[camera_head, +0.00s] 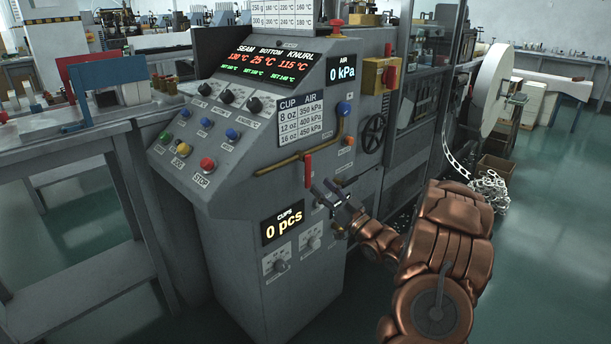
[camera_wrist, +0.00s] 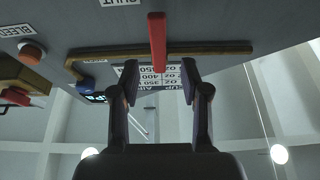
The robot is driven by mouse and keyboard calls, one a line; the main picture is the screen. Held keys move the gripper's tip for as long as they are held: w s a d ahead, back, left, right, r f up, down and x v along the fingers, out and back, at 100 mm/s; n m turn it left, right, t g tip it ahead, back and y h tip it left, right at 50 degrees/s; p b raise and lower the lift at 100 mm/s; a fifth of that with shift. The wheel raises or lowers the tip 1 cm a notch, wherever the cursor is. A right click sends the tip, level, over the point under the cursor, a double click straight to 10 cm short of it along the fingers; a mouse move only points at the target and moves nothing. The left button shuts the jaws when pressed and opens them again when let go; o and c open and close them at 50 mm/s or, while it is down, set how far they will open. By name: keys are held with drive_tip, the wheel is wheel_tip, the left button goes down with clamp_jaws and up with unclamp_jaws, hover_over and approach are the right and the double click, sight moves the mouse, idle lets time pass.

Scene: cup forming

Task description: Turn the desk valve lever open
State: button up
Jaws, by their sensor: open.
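The red valve lever (camera_head: 308,167) hangs roughly upright across a brass pipe (camera_head: 280,166) on the front of the grey console. In the wrist view the lever (camera_wrist: 158,42) points down the picture, with its end between the two fingertips or just in front of them. A label reading SHUT (camera_wrist: 120,2) shows near it. My gripper (camera_head: 323,191) is just below and right of the lever in the head view. In the wrist view my gripper (camera_wrist: 161,80) is open, with a gap on each side of the lever. Whether a finger touches the lever I cannot tell.
The AIR display (camera_head: 342,72) reads 0 kPa. Knobs and coloured buttons, including a red STOP button (camera_head: 207,164), cover the sloped panel. A black handwheel (camera_head: 373,134) is to the right. The cups display (camera_head: 283,222) is below left of my gripper.

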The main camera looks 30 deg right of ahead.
sight(309, 173)
drive_tip(key=shift+x, duration=3.6)
drive_tip(key=shift+d, duration=0.1)
drive_tip(key=shift+c, duration=0.4)
clamp_jaws()
